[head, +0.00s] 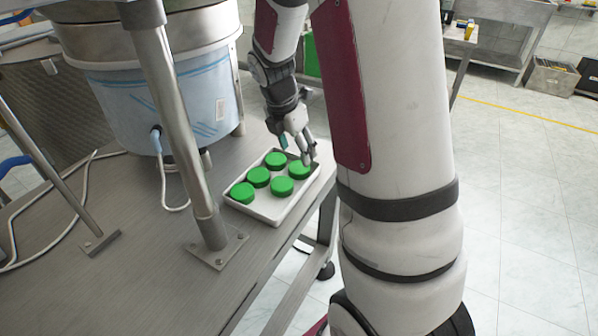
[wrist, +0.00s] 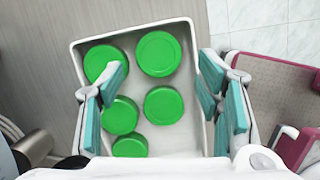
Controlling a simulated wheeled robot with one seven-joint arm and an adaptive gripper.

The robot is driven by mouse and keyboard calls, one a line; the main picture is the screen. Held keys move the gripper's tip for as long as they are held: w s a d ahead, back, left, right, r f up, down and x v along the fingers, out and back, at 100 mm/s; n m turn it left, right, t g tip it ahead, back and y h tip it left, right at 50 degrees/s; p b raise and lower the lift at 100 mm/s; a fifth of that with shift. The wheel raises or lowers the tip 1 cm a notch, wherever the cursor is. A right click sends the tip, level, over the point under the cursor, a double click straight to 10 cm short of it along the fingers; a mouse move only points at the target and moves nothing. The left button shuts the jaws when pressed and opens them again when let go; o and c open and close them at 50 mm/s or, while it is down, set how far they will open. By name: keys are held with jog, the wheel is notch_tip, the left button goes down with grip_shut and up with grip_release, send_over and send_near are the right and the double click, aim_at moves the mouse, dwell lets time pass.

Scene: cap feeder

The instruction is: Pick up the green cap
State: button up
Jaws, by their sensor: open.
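Several round green caps lie apart in a white tray; one is at the tray's far right (head: 299,170), another nearer the middle (head: 282,186). The tray (head: 262,217) stands on the metal table. My gripper (head: 295,152) is over the tray's far end, open and empty, one finger close by the far right cap. In the wrist view its teal-padded fingers (wrist: 164,82) stand wide apart. Between them are a top cap (wrist: 159,54) and a lower cap (wrist: 164,105). The left finger partly covers the upper left cap (wrist: 100,58) and overlaps the edge of the cap below it (wrist: 120,116).
A large steel bowl feeder (head: 150,90) stands left of the tray, with a metal post (head: 178,120) close by. The table's edge is just right of the tray, with open tiled floor (head: 520,200) beyond.

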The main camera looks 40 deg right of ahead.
aim_at(299, 168)
jog(key=x, duration=0.2)
jog(key=b+x, duration=0.1)
jog(key=x, duration=0.1)
jog(key=b+x, duration=0.1)
jog(key=x, duration=0.1)
jog(key=shift+a, duration=0.35)
jog(key=shift+d+f, duration=0.1)
jog(key=shift+f, duration=0.25)
jog(key=shift+s, duration=0.1)
jog(key=shift+c, duration=0.6)
jog(key=shift+r, duration=0.1)
jog(key=shift+r, duration=0.25)
jog(key=shift+c, duration=1.1)
notch_tip(299, 168, up, 3)
jog(key=shift+r+p, duration=0.2)
jog(key=shift+p, duration=0.6)
jog(key=c, duration=0.4)
jog(key=s+a, duration=0.2)
jog(key=s, duration=0.2)
jog(key=s+a+p, duration=0.1)
jog(key=s+a, duration=0.1)
jog(key=s, duration=0.3)
jog(key=s+a+r, duration=0.1)
jog(key=s+a, duration=0.2)
jog(key=s, duration=0.2)
jog(key=shift+p, duration=0.3)
jog(key=shift+c, duration=0.2)
